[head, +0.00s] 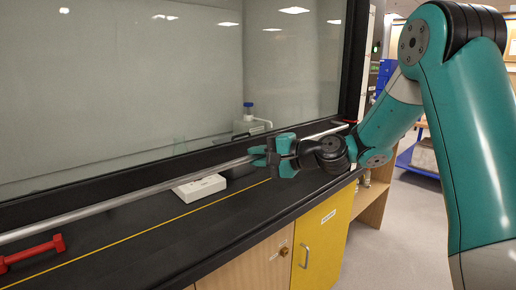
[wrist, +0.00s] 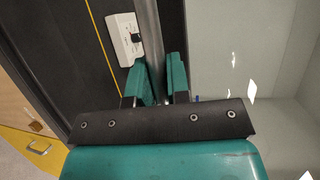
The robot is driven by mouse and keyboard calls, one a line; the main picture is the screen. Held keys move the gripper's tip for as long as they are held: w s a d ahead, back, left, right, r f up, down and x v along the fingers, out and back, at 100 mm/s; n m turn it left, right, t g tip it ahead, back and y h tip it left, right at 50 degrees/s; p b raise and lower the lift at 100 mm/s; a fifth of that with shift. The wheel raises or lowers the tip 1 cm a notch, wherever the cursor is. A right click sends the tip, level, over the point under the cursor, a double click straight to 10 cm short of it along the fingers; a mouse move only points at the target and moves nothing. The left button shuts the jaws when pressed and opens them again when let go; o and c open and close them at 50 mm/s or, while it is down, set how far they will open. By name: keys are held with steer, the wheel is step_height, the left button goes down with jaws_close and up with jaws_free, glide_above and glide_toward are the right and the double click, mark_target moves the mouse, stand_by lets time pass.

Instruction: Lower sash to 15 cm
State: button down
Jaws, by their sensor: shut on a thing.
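The fume hood sash (head: 170,80) is a large glass pane in a black frame, low over the black worktop. A long silver handle bar (head: 120,198) runs along its lower edge. My gripper (head: 262,156) is shut on this bar near its right part. In the wrist view the bar (wrist: 148,35) passes between the two teal fingers of my gripper (wrist: 158,80). The sash's lower frame (head: 90,183) stands just behind the bar. The exact gap under the sash cannot be told.
A white box (head: 200,188) lies on the worktop (head: 130,245) below the bar, and a red handle-like object (head: 32,253) lies at left. A yellow line (head: 150,232) crosses the worktop. A yellow cabinet (head: 322,240) stands below. A bottle (head: 248,118) shows behind the glass.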

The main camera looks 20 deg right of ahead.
step_height(320, 180, down, 5)
steer(key=shift+r+b, duration=0.1)
steer(key=shift+b, duration=1.05)
steer(key=c, duration=1.1)
jaws_free()
steer(key=b+v, duration=0.2)
steer(key=v, duration=1.5)
steer(key=shift+s, duration=0.2)
steer(key=shift+d+r, duration=0.1)
steer(key=shift+d, duration=0.05)
